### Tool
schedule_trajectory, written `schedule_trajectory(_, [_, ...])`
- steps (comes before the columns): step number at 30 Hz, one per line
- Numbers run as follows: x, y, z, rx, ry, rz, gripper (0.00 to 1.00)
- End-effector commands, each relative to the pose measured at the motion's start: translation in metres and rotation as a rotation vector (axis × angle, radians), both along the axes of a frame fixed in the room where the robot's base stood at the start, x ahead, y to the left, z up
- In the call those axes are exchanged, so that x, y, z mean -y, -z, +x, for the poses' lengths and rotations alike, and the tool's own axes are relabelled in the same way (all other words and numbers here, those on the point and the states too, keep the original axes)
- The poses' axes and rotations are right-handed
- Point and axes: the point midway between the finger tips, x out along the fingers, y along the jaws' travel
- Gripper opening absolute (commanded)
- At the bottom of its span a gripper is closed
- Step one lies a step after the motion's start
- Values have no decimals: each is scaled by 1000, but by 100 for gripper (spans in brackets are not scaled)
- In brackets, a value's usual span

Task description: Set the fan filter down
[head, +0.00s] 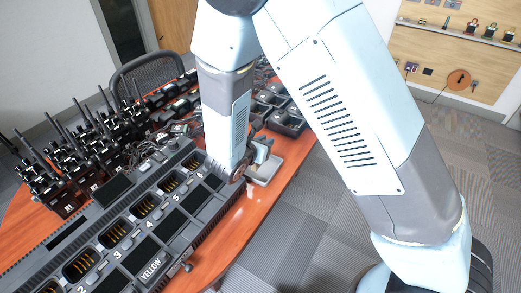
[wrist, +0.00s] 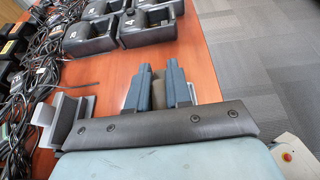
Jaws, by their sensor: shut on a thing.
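My gripper (wrist: 159,78) points down over the orange table, its two blue-grey fingers closed around a dull olive-brown piece, which I take to be the fan filter (wrist: 158,96). Only a narrow part of it shows; the wrist housing hides the rest. In the head view my gripper (head: 260,153) is low at the table's right side, beside the end of the charger rack. A pale grey flat piece (head: 264,171) lies under and beside the fingers there. I cannot tell whether the held piece touches the surface.
The long numbered charger rack (head: 120,230) is just left of my gripper. Radios (head: 65,160) and cables crowd the table's far left. Black single chargers (wrist: 150,25) stand beyond the gripper. Bare table (wrist: 185,60) shows between, with its right edge close by.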

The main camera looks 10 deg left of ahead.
Motion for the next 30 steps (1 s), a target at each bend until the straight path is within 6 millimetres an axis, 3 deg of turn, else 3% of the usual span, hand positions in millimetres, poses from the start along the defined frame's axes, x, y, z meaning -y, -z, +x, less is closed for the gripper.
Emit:
schedule_trajectory(11, [-2,21,17,1,1,-1,0])
schedule_trajectory(18, [-2,49,18,-1,-1,-2,0])
schedule_trajectory(26, [-2,52,17,-1,0,0,0])
schedule_trajectory(27, [-2,53,17,-2,0,0,23])
schedule_trajectory(30, [-2,52,17,-2,0,0,33])
